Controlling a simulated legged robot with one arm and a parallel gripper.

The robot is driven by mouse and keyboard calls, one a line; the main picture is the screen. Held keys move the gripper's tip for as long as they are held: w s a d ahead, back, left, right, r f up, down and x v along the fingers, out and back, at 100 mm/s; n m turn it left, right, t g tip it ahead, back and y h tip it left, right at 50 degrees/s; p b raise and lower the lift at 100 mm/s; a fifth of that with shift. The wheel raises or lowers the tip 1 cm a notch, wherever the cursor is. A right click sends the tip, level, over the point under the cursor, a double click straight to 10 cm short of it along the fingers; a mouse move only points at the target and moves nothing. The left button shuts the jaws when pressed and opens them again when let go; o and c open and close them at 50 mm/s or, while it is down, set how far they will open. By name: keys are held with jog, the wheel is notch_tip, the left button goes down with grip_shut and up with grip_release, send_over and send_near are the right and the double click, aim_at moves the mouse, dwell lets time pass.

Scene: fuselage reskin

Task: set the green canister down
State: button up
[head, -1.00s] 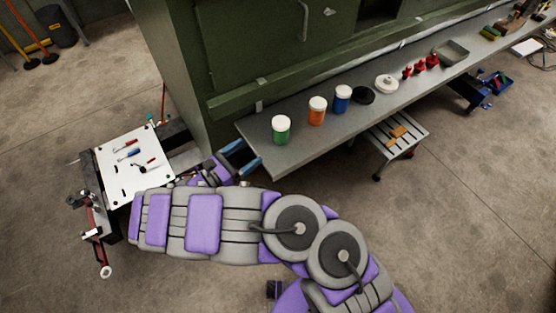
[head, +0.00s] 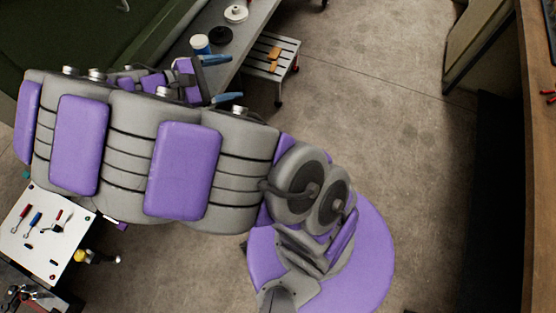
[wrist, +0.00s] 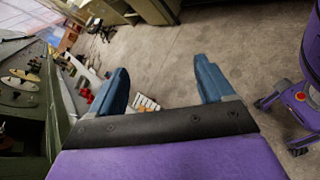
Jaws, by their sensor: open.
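The green canister does not show in either current view. My arm covers part of the bench in the head view. My gripper (head: 222,78) is open, its two blue fingers spread near the bench's edge. The wrist view also shows the open gripper (wrist: 163,85), with nothing held between its fingers and floor beyond them. The blue canister (head: 200,46) with a white lid stands on the grey bench (head: 258,18), just beyond my gripper in the head view.
A black disc (head: 220,36) and a white round part (head: 236,15) lie on the bench. A step stool (head: 272,60) stands beside it. A white board with tools (head: 40,228) is at lower left. The floor (head: 385,110) right of the stool is clear.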

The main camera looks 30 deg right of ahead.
jog(key=s+d+r+m+g+y, duration=0.1)
jog(key=s+d+m+y, duration=0.2)
jog(key=s, duration=0.4)
jog(key=s+d+r+m+g+y, duration=0.1)
jog(key=s+d+m+g+y, duration=0.1)
jog(key=s+m+y, duration=0.3)
jog(key=s+a+m+t+y, duration=0.1)
jog(key=s+a+y, duration=0.2)
jog(key=s, duration=0.3)
jog(key=s+a+f+m+t+y, duration=0.1)
jog(key=s+a+m+y, duration=0.1)
jog(key=s+a, duration=0.2)
jog(key=s, duration=0.3)
jog(key=shift+y, duration=0.4)
